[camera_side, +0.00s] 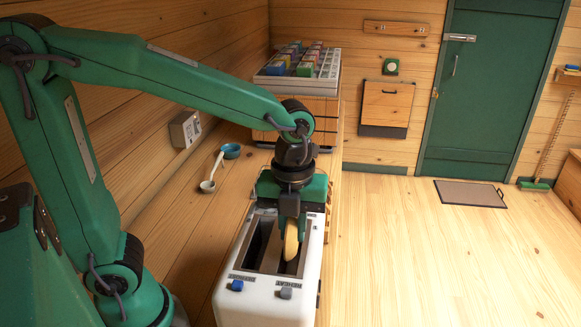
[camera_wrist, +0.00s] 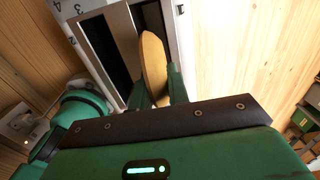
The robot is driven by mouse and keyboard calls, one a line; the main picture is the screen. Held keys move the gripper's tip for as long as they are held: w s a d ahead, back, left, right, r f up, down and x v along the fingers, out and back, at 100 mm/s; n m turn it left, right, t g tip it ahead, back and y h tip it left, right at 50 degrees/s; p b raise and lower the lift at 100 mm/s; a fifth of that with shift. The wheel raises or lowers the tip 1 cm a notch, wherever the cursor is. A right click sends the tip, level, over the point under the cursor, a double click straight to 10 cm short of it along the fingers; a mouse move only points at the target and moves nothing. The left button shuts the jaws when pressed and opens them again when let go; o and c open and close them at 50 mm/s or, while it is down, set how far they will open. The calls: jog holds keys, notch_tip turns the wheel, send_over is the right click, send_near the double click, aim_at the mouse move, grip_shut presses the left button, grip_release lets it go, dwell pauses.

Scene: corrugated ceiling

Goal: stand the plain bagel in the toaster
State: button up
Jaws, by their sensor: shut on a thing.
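The plain bagel (camera_side: 291,241) is a tan ring seen edge-on, upright, in the side view. My gripper (camera_side: 293,222) is shut on it, above the toaster's right-hand slot. The white toaster (camera_side: 268,287) stands on the wooden counter with two long dark slots, a blue lever and a grey lever on its near end. In the wrist view the bagel (camera_wrist: 153,68) stands on edge between my green fingers (camera_wrist: 158,92), lined up along one slot. The other slot (camera_wrist: 103,45) is empty. How deep the bagel's lower edge sits is hard to tell.
A rack of coloured blocks (camera_side: 297,66) stands behind. A wall socket (camera_side: 185,130) is at left.

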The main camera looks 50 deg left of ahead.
jog(key=shift+f, duration=0.15)
jog(key=o, duration=0.8)
jog(key=shift+o, duration=0.2)
jog(key=shift+r, duration=3.95)
notch_tip(320, 180, up, 8)
